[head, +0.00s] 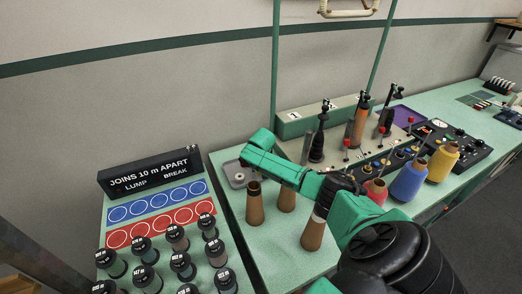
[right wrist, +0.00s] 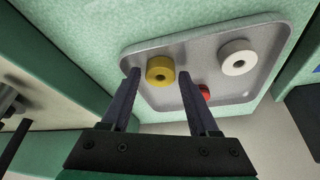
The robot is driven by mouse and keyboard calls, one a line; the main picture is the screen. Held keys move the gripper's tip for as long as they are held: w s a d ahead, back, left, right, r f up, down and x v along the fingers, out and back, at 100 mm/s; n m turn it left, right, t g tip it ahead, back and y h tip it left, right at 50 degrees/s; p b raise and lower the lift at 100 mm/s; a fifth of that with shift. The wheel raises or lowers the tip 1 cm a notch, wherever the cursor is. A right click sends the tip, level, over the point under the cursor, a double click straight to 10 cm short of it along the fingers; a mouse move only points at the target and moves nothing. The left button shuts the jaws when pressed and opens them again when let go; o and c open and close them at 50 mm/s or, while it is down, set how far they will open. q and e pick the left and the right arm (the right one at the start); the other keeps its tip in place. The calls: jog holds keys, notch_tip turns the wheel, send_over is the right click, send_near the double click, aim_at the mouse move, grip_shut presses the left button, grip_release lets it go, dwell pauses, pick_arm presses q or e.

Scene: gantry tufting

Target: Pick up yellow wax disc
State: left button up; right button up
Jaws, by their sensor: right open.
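The yellow wax disc (right wrist: 160,70) lies in a shallow grey tray (right wrist: 205,44), near its left side in the right wrist view. It has a dark centre hole. My right gripper (right wrist: 159,74) is open, its two fingertips showing on either side of the disc, with nothing held. Whether the fingers are down at disc height I cannot tell. In the head view the tray (head: 229,168) stands at the bench's left end, and my right arm reaches over it; the yellow disc is hidden there. My left gripper is not in view.
A black sign (head: 150,171) and several dark labelled spools (head: 178,237) are at left. Coloured cones (head: 409,181) stand at right.

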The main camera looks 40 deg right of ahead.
jog(key=shift+w+f, duration=0.1)
jog(key=shift+f, duration=0.05)
grip_shut()
